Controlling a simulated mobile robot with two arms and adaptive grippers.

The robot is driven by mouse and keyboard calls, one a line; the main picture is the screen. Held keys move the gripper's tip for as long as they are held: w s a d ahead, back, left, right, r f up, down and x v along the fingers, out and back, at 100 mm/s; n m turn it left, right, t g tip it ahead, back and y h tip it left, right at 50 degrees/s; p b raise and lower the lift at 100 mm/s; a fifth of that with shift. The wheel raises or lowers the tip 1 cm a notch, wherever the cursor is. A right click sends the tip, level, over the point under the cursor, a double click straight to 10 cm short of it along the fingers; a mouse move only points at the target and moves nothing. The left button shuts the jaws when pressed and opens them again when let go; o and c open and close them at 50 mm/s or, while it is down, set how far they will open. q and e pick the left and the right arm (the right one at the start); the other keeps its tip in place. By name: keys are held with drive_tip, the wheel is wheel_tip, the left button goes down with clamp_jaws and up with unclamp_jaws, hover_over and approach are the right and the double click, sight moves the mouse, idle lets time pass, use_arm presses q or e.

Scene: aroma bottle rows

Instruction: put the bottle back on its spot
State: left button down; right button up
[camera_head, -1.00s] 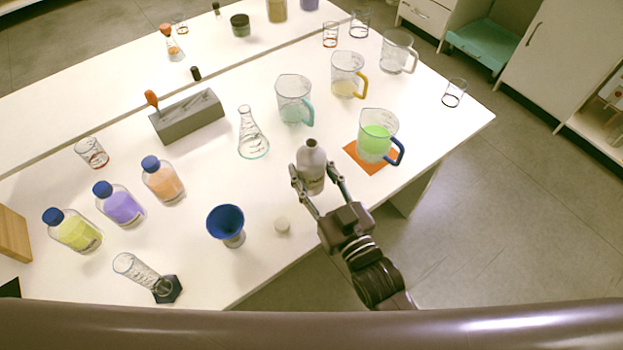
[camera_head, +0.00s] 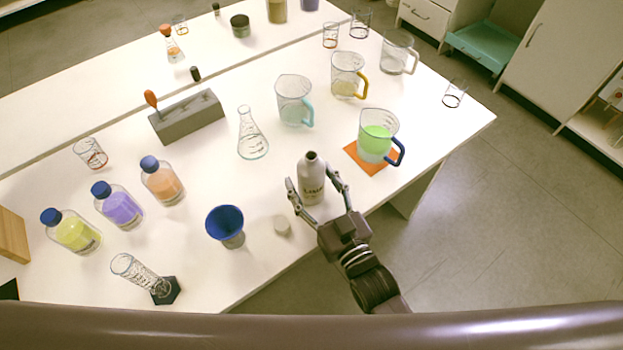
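A grey, labelled bottle (camera_head: 312,183) with a dark open mouth is near the table's front edge and appears upright. My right gripper (camera_head: 309,176) has one finger on each side of it. The fingers are spread, with a gap at the left finger; the right fingertip is very close to the bottle. Whether the base fully rests on the table is hard to tell. My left gripper is not in view.
A small pale disc (camera_head: 282,226) and a blue funnel (camera_head: 226,225) are left of the bottle. A green-filled jug (camera_head: 375,137) on an orange mat (camera_head: 352,152) is right. A flask (camera_head: 251,138) stands behind. Blue-capped bottles, including an orange one (camera_head: 163,182), stand left.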

drive_tip(key=shift+s+r, duration=0.1)
drive_tip(key=shift+r, duration=0.1)
drive_tip(key=p+v, duration=0.3)
drive_tip(key=v, duration=0.8)
drive_tip(key=shift+s+d+p, duration=0.25)
drive_tip(key=shift+s+p, duration=0.1)
